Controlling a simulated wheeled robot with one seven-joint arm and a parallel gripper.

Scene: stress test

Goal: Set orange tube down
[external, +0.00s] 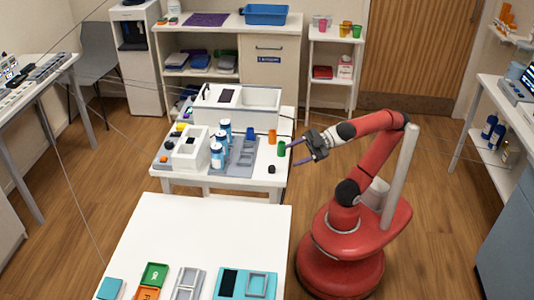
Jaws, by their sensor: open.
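A small orange tube (272,136) stands upright on the right part of the white table, towards its right edge. A green cylinder (281,148) stands just in front of it. My gripper (293,152) reaches in from the right at the table's right edge. Its fingers are spread open and appear empty. The fingertips are close to the green cylinder and a little right of the orange tube. I cannot tell from this view whether they touch the green cylinder.
Blue-and-white bottles (217,156) and a grey rack (243,157) stand left of the tubes. A small black object (271,169) lies in front. A white basin (262,101) stands behind. A second white table (200,233) with trays is nearer the camera.

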